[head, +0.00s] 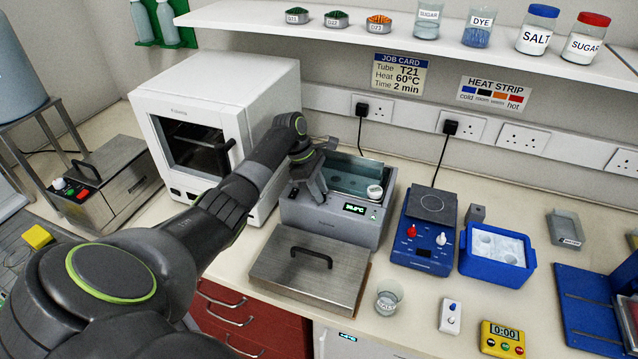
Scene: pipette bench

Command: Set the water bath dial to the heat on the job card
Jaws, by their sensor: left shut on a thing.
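The water bath (330,217) is a grey box with an open basin, standing at the back of the bench beside the white oven. Its small green display (354,208) is lit, but the digits are too small to read surely. My left gripper (317,187) reaches down to the left part of the bath's top. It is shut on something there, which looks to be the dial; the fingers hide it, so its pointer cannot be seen. The job card (398,75) on the wall reads Tube T21, Heat 60°C, Time 2 min. My right gripper is not in view.
A steel lid (310,268) with a black handle lies in front of the bath. A white round piece (375,191) is at the bath's right end. The white oven (215,85) is close on the left.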

